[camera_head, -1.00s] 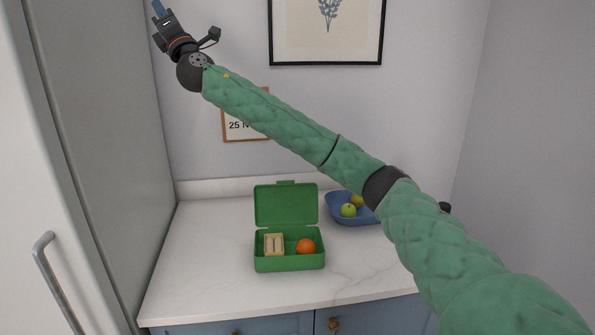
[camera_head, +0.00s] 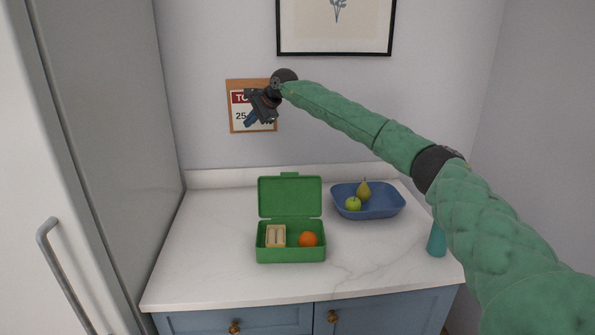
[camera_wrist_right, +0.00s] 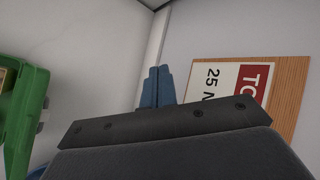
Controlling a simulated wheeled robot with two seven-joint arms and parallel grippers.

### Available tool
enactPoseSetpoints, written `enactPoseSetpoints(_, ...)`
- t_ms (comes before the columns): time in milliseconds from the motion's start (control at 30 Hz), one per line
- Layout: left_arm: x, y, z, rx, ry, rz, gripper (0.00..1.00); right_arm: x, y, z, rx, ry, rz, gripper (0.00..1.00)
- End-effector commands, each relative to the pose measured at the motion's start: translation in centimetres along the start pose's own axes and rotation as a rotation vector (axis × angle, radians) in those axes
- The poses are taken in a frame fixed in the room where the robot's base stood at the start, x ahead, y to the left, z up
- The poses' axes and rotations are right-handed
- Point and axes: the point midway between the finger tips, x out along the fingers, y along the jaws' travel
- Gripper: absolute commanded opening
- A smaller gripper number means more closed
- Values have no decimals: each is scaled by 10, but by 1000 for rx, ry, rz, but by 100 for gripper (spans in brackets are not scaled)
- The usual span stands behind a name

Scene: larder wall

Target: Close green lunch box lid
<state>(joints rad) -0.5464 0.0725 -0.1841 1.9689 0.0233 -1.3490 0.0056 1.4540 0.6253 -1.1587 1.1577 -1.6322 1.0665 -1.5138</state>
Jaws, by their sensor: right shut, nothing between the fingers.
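The green lunch box (camera_head: 291,255) stands open on the white counter. Its lid (camera_head: 290,197) is raised upright at the back. Inside are a pale sandwich-like item (camera_head: 276,236) on the left and an orange (camera_head: 308,239) on the right. My right gripper (camera_head: 250,121) is shut and empty, in the air above and behind the lid, in front of the wall calendar. In the right wrist view its blue fingertips (camera_wrist_right: 157,88) are together, and part of the green lunch box (camera_wrist_right: 30,110) shows at the left edge. My left gripper is not in view.
A blue bowl (camera_head: 380,211) with a green apple (camera_head: 353,204) and a pear (camera_head: 363,190) stands right of the box. A teal object (camera_head: 437,241) is partly behind my arm. A calendar (camera_head: 238,99) hangs on the wall. The counter left of the box is clear.

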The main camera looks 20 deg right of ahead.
Motion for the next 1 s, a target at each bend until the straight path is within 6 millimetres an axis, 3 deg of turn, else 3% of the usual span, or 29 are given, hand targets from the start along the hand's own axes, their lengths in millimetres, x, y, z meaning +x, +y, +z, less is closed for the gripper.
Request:
enactPoseSetpoints(100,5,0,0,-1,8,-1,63,-4,35,-31,-151,76,189,0)
enactPoseSetpoints(200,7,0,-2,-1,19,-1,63,-13,64,-48,-284,107,359,0)
enactPoseSetpoints(433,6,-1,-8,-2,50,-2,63,-44,114,-61,-564,46,703,0)
enactPoseSetpoints(633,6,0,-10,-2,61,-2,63,-56,129,-60,-723,-54,806,0)
enactPoseSetpoints(867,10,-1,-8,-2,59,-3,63,-54,130,-61,-783,-80,803,0)
enactPoseSetpoints(1000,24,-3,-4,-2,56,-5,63,-46,138,-63,-782,-81,804,0)
